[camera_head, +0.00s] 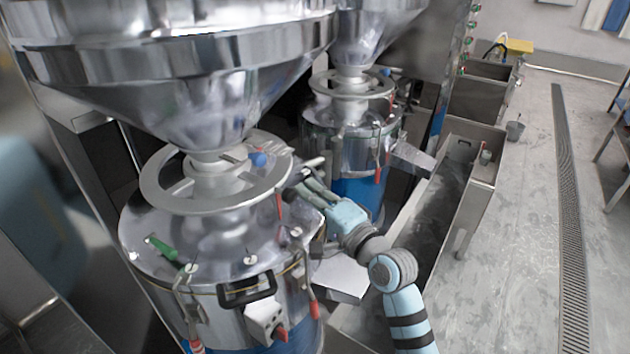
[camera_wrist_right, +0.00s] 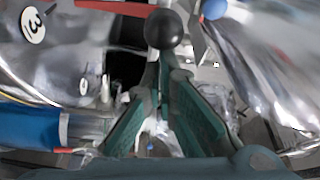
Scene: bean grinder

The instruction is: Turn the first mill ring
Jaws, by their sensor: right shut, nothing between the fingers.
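The first mill's ring (camera_head: 151,190) is a wide grey metal hoop under the near hopper, around the mill's neck. A blue ball (camera_head: 258,159) sits at its right side; a blue ball also shows at the top of the right wrist view (camera_wrist_right: 213,8). My right gripper (camera_head: 300,186) is beside the ring's right edge, with its fingers pointing toward the mill. In the right wrist view its dark green fingers (camera_wrist_right: 163,88) come together, shut and empty. A black ball knob (camera_wrist_right: 164,29) appears just beyond the tips. Whether they touch the ring is unclear. My left gripper is out of view.
The near mill drum (camera_head: 215,250) has clamps with red handles and a black handle (camera_head: 247,290). A second mill with its own ring (camera_head: 351,85) stands behind. A steel trough (camera_head: 470,185) lies to the right, with open floor (camera_head: 530,230) beyond.

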